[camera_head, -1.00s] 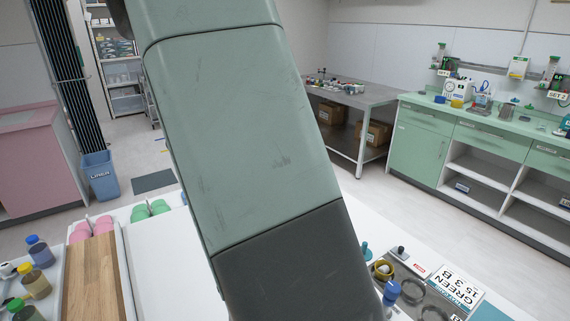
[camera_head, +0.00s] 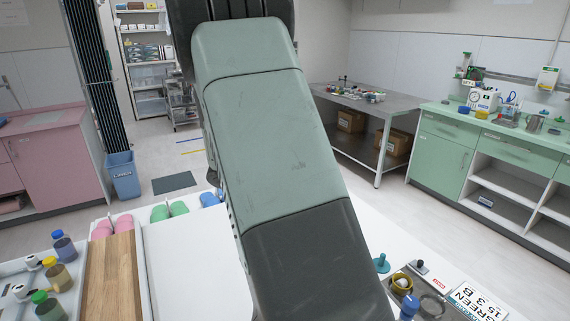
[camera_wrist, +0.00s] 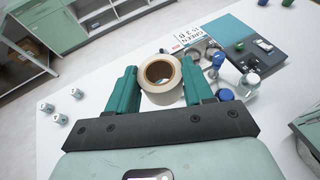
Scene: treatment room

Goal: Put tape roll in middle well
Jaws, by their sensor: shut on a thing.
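The tape roll (camera_wrist: 162,98), white with a brown core, sits between the two teal fingers of my gripper (camera_wrist: 160,80) in the wrist view. My gripper is shut on it, and its open core faces the camera. A dark tray (camera_head: 420,285) with round wells is at the lower right in the head view. In the wrist view, round wells (camera_wrist: 213,54) are just beyond and right of the roll. My arm hides the gripper and roll in the head view.
A printed card (camera_head: 478,302), a blue-capped bottle (camera_head: 408,308) and a teal knobbed thing (camera_head: 381,263) are around the tray. A clear bottle (camera_wrist: 248,84) is right of my gripper. A wooden board (camera_head: 112,275) and capped bottles (camera_head: 63,245) are at left.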

